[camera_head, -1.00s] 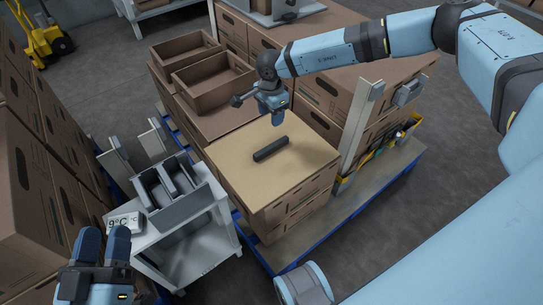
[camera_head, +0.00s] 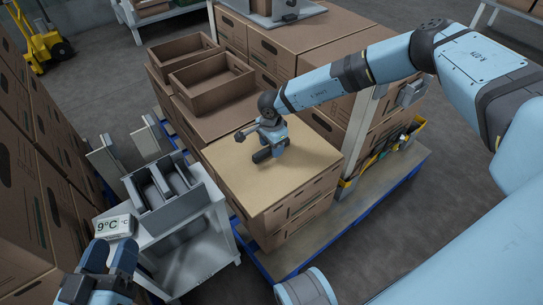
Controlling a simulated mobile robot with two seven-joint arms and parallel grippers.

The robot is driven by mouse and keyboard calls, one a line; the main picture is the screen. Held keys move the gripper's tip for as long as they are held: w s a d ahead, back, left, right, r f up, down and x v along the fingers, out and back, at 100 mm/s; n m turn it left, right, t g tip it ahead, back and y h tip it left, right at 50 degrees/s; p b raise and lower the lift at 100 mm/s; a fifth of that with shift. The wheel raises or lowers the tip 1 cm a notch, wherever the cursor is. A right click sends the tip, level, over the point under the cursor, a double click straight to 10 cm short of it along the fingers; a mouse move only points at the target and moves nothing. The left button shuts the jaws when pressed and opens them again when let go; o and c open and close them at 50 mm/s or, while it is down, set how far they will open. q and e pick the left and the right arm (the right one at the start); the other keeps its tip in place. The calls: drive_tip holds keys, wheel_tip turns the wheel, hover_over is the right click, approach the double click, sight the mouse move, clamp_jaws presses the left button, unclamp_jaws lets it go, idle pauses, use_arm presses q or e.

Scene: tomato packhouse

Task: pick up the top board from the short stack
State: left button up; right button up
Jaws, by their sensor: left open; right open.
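The short stack of brown cartons (camera_head: 290,222) stands in the middle on a blue pallet. A flat tan board (camera_head: 308,160) lies on its top, with a dark bar (camera_head: 262,156) on it. My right gripper (camera_head: 270,153) is open and low over the board, at the dark bar. It hides much of the bar, and I cannot tell whether the fingers touch it. My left gripper (camera_head: 110,262) is open and empty at the lower left, away from the stack, by the grey cart.
Two open cartons (camera_head: 211,84) stand behind the short stack, with taller closed cartons (camera_head: 282,42) further back. A grey cart (camera_head: 190,238) with a display (camera_head: 114,226) stands at the left. An upright post (camera_head: 360,125) rises at the stack's right.

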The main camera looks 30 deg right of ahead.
clamp_jaws()
drive_tip(key=shift+r, duration=0.1)
